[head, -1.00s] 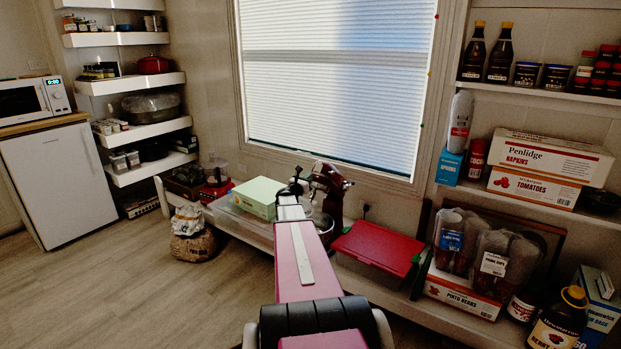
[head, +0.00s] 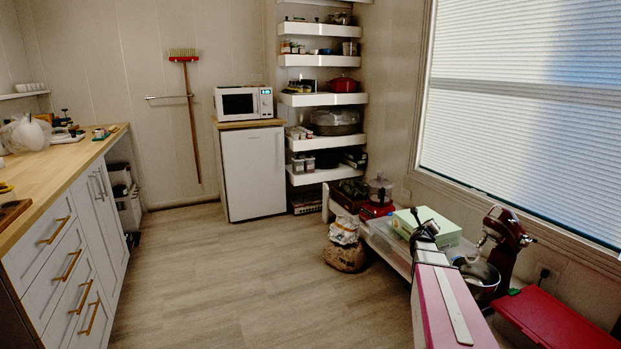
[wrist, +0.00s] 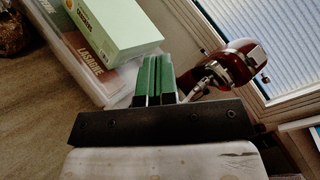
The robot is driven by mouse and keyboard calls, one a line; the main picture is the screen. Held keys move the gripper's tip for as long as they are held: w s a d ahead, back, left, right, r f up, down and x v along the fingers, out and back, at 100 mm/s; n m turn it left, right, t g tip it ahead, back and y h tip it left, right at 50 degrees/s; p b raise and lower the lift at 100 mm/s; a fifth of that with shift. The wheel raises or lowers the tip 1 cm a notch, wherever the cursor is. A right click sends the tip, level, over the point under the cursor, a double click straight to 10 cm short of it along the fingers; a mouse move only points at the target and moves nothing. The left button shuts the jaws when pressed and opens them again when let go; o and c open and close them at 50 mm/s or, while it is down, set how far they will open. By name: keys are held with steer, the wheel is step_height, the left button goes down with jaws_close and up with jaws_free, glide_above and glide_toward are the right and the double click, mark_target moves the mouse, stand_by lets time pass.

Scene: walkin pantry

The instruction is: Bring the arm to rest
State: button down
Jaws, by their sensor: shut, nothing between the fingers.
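My gripper (wrist: 153,80) shows in the wrist view with its two green fingers side by side, shut and empty. In the head view my pink arm reaches forward at the lower right, and my gripper (head: 424,216) is small and dark at its far end. It is near a pale green box (head: 452,232) on the low bench. The green box (wrist: 112,28) lies left of the fingers in the wrist view, apart from them. A red stand mixer (wrist: 232,62) is to the right of the fingers.
A sack (head: 345,244) stands on the floor by the bench. A counter with drawers (head: 70,240) runs along the left. The wooden floor (head: 220,290) between is clear.

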steer(key=s+a+f+n+g+y, duration=0.2)
steer(key=s+a+f+n+y, duration=0.1)
steer(key=a+n, duration=0.4)
steer(key=s+a+f+n+g+y, duration=0.1)
steer(key=s+a+f+n+y, duration=0.2)
steer(key=a+n, duration=0.45)
steer(key=s+a+f+n+g+y, duration=0.2)
steer(key=s+a+n+y, duration=0.25)
steer(key=a, duration=0.45)
steer(key=s+a+f+n+g, duration=0.1)
steer(key=s+a+n+g, duration=0.1)
steer(key=s, duration=0.5)
steer(key=s+a+f+n+g+h, duration=0.1)
steer(key=s+a+n+g, duration=0.2)
steer(key=s+n, duration=0.3)
steer(key=s+a+f+n+g, duration=0.1)
steer(key=s+a+n+g, duration=0.2)
steer(key=s+n, duration=0.3)
steer(key=shift+s+a+f+g+h, duration=0.2)
steer(key=shift+s+f+g+h, duration=0.15)
steer(key=shift+s+g, duration=0.5)
steer(key=shift+w, duration=0.15)
